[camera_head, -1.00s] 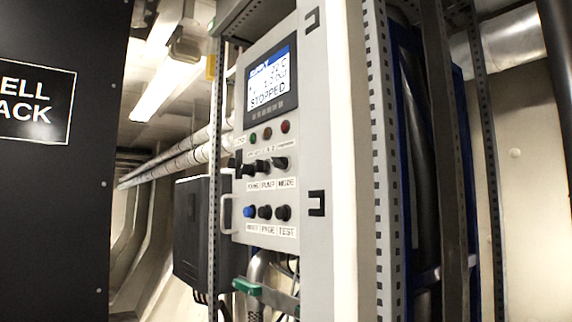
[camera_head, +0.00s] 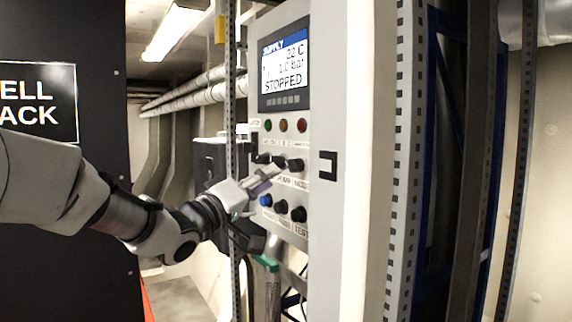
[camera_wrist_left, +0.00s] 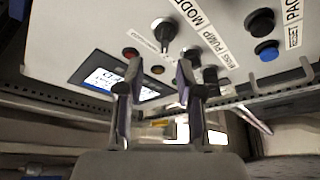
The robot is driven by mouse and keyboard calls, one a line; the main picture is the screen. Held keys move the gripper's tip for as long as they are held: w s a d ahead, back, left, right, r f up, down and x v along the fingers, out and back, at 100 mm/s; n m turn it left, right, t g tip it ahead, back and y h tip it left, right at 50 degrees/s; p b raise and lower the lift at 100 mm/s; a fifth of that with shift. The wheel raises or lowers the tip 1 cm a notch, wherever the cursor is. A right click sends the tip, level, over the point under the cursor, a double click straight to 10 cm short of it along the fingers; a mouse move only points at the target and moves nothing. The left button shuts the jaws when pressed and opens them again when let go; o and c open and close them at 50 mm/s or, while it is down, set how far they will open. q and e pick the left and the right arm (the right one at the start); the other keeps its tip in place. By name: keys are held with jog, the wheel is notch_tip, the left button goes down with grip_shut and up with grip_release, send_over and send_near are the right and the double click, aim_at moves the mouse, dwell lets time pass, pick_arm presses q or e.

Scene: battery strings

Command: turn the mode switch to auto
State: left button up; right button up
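The grey control panel (camera_head: 320,105) faces left in the head view. The black mode switch (camera_head: 296,165) is the rightmost knob of its upper row. In the left wrist view the mode switch (camera_wrist_left: 165,32) shows above the gap between the fingers, next to its MODE label; I cannot tell its setting. My left gripper (camera_head: 269,176) is in front of the panel, just below the upper knob row. In the left wrist view the left gripper (camera_wrist_left: 157,75) is open, with nothing between its fingers. The right gripper is not in view.
The pump switch (camera_head: 279,161) is close beside the mode switch. A blue button (camera_head: 265,200) and two black ones are below. The display (camera_head: 284,68) reads STOPPED. A perforated upright (camera_head: 231,80) runs left of the panel. A green-handled part (camera_head: 266,263) is underneath.

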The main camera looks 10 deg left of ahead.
aim_at(289, 168)
pick_arm(q)
jog(key=p+x, duration=0.1)
jog(key=x, duration=0.1)
jog(key=p+x, duration=0.1)
jog(key=x, duration=0.1)
jog(key=p+x, duration=0.1)
jog(key=x, duration=0.1)
jog(key=shift+w+f, duration=0.2)
jog(key=shift+w, duration=0.3)
jog(key=shift+w+d, duration=0.15)
jog(key=shift+d, duration=0.05)
jog(key=shift+a, duration=0.1)
grip_shut()
